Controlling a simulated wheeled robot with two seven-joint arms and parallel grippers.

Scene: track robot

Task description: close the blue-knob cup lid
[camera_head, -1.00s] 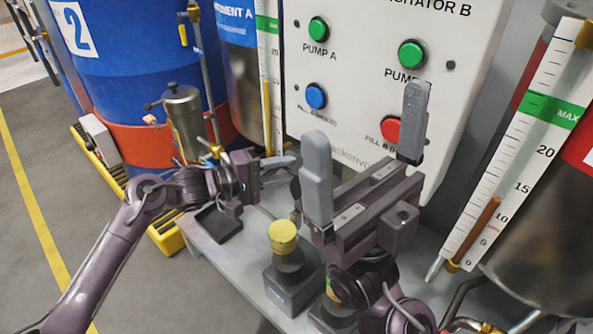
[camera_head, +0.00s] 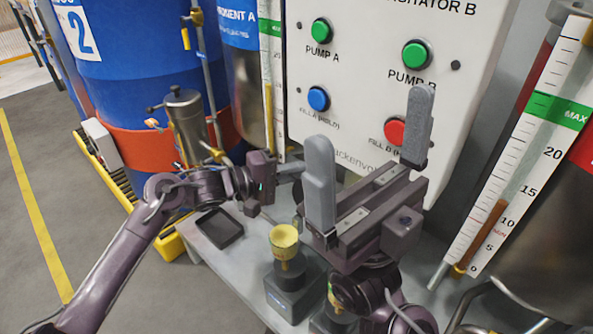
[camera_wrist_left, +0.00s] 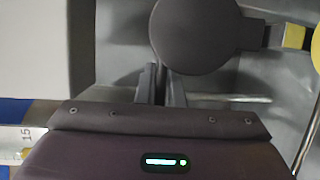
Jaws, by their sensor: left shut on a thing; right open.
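My left gripper (camera_head: 298,172) reaches in from the left below the control panel. In the head view its fingertips are partly hidden behind my right gripper. In the left wrist view its fingers (camera_wrist_left: 151,82) are close together at the lower left edge of a dark round lid-like piece (camera_wrist_left: 195,35), with a side arm to its right. I cannot tell exactly which part they grip. My right gripper (camera_head: 368,150) is open and empty, its fingers wide apart in front of the panel. No blue knob on a cup lid can be made out.
A yellow bowl-shaped piece (camera_head: 284,241) tops a dark block (camera_head: 292,292) on the grey shelf. A black tray (camera_head: 219,228) lies to its left. The white panel (camera_head: 365,60) with coloured buttons stands behind; a gauge (camera_head: 520,150) stands at right. Open floor lies left.

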